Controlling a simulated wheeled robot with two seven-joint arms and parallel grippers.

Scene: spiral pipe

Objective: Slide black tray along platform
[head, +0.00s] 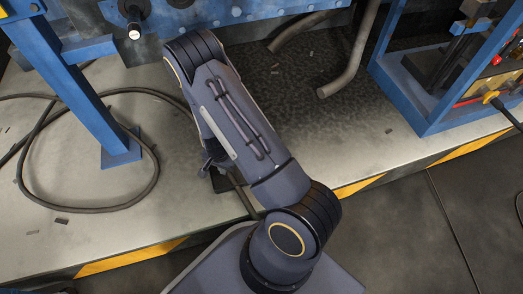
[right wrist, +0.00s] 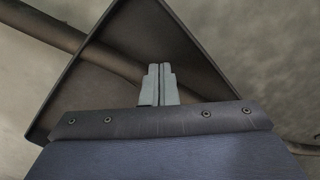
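The black tray (right wrist: 140,35) fills the middle of the right wrist view. It is dark, with a thin raised rim and a corner toward the top. In the head view a small dark part of it (head: 221,184) shows below my right forearm, on the platform (head: 200,215); the rest is hidden. My right gripper (right wrist: 160,70) has its two pale fingers together over the tray's inside. I see nothing between them, and cannot tell whether they touch the tray. In the head view my arm mostly hides this gripper. My left gripper is not in view.
A dark hose (right wrist: 45,28) runs across the tray area. A looped cable (head: 150,185) lies at the left near a blue post (head: 85,95). A bent pipe (head: 352,65) and a blue-framed machine (head: 425,100) stand at the back right. A yellow-black edge (head: 130,258) borders the platform.

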